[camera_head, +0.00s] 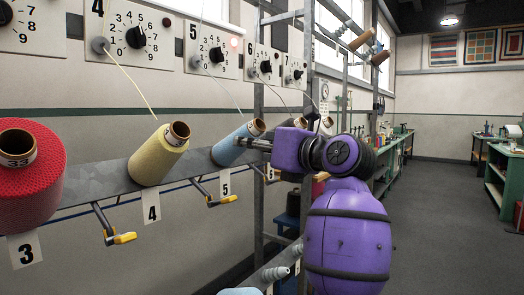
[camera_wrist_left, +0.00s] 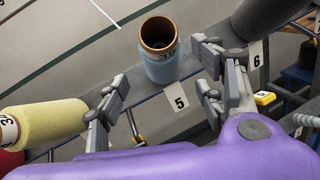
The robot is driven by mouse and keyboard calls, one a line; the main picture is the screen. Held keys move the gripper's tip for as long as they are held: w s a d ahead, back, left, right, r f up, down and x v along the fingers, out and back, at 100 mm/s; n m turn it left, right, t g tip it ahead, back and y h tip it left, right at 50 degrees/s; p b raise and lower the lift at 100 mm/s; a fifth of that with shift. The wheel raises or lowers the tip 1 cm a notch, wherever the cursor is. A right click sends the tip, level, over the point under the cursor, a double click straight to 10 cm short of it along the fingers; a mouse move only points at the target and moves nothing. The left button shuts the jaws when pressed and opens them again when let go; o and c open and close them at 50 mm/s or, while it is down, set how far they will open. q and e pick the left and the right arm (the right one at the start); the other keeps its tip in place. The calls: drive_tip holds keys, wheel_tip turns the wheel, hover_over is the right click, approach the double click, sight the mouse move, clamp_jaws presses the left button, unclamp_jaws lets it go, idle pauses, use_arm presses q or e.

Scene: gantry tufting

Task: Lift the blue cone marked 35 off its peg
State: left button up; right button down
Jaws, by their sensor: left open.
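The light blue cone (camera_head: 235,146) sits tilted on the grey rail above the card marked 5 (camera_head: 225,185). In the left wrist view the blue cone (camera_wrist_left: 163,69) shows its open brown core, with a tag inside that I can read only in part. My left gripper (camera_head: 257,144) is at the cone's right side in the head view. In the left wrist view its open fingers (camera_wrist_left: 162,80) stand to the left and right of the cone, with gaps visible, not closed on it. The peg is hidden inside the cone. My right gripper is in neither view.
A yellow cone (camera_head: 158,156) and a red cone (camera_head: 32,175) stand left on the rail; a dark grey cone (camera_wrist_left: 268,14) is close on the right. Yellow-tipped levers (camera_head: 123,238) hang below. Threads run up past the dial boxes (camera_head: 213,50). The aisle floor (camera_head: 440,220) is clear.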

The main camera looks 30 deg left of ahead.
use_arm(q)
drive_tip(key=x, duration=0.6)
drive_tip(key=shift+a, duration=0.1)
drive_tip(key=shift+w+a, duration=0.25)
drive_tip(key=shift+a, duration=0.35)
drive_tip(key=c, duration=1.5)
drive_tip(key=shift+o, duration=0.2)
drive_tip(key=shift+p, duration=0.3)
drive_tip(key=shift+d+r, duration=0.2)
drive_tip(key=shift+d+r+p, duration=0.25)
drive_tip(key=shift+d+p, duration=0.05)
drive_tip(key=shift+p, duration=0.2)
